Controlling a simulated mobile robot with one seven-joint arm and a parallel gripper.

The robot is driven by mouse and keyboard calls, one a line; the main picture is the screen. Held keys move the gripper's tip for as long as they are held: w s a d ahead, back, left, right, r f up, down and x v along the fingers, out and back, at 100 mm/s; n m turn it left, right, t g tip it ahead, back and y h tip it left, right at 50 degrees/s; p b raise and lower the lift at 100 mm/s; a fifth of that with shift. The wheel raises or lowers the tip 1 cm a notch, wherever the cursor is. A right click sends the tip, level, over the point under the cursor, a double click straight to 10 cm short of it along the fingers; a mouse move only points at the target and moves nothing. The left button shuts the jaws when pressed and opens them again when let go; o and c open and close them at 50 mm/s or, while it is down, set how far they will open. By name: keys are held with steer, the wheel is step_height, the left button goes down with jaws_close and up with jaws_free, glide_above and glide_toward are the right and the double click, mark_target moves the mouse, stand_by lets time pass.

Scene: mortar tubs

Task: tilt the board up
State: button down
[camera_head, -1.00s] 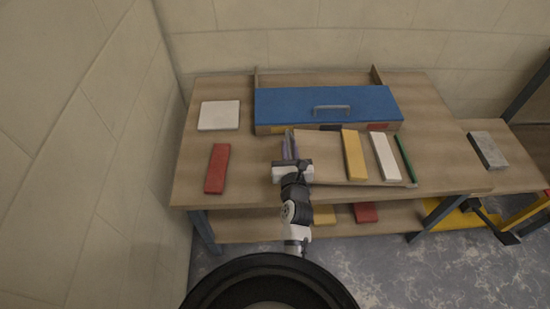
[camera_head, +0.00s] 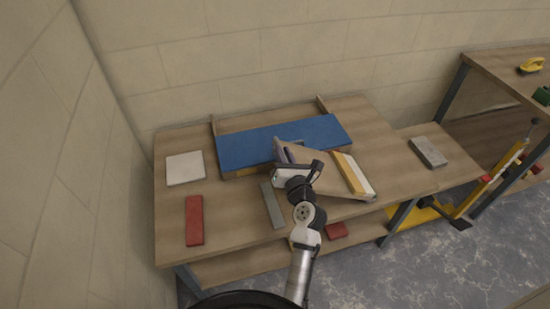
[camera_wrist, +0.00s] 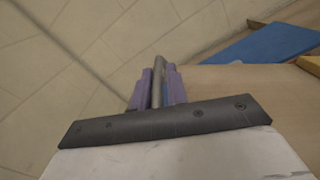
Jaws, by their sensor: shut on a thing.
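The tan board (camera_head: 318,165) is tilted on the workbench, its left side raised and its right side low. My gripper (camera_head: 282,153) is shut on the board's raised left edge. A yellow bar (camera_head: 352,174) and a white bar (camera_head: 366,183) lie close together at the board's low right side. In the wrist view, the purple fingers (camera_wrist: 157,88) meet the board (camera_wrist: 225,82) at its edge. The green strip is not distinguishable now.
A blue box lid (camera_head: 240,147) with a handle lies behind the board. A white tile (camera_head: 185,167), a red bar (camera_head: 194,220) and a grey bar (camera_head: 272,205) lie on the workbench (camera_head: 230,228) to the left. A grey block (camera_head: 428,152) lies on the right.

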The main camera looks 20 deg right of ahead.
steer(key=shift+w+d+r+p, duration=0.1)
steer(key=shift+d+r+p, duration=0.1)
steer(key=shift+r, duration=0.35)
steer(key=shift+w+d+r+p, duration=0.1)
steer(key=shift+d+r+p, duration=0.05)
steer(key=shift+r, duration=0.4)
steer(key=c, duration=1.5)
jaws_free()
steer(key=shift+s+d+f+m, duration=0.1)
steer(key=shift+d+f+m, duration=0.05)
steer(key=shift+m, duration=0.15)
steer(key=s+b, duration=0.2)
steer(key=s, duration=0.4)
steer(key=shift+s+f, duration=0.15)
steer(key=shift+s, duration=0.65)
